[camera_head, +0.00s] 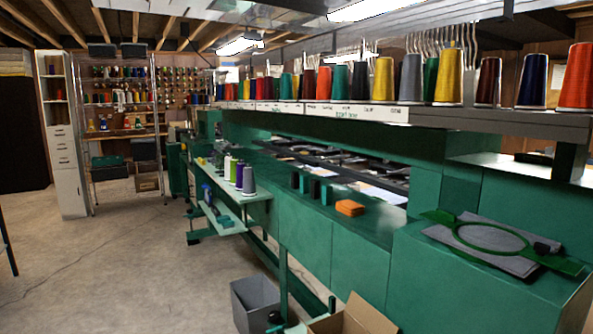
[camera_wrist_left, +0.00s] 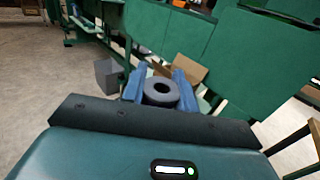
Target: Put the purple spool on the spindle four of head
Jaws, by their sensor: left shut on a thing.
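My left gripper (camera_wrist_left: 160,88) shows only in the left wrist view. Its blue fingers are shut on a grey, round spool-like thing (camera_wrist_left: 161,99) with a dark hole, seen end-on. Its sides are mostly hidden, so I cannot tell its full colour. Coloured cones stand along the upper rack (camera_head: 400,114); the small labels on its edge are too small to read surely. My right gripper is in neither view.
The long green machine (camera_head: 305,222) fills the right side. An embroidery hoop (camera_head: 490,239) lies on its near end, and orange pieces (camera_head: 350,208) lie on its top. A grey bin (camera_head: 255,300) and an open cardboard box (camera_head: 350,318) stand below.

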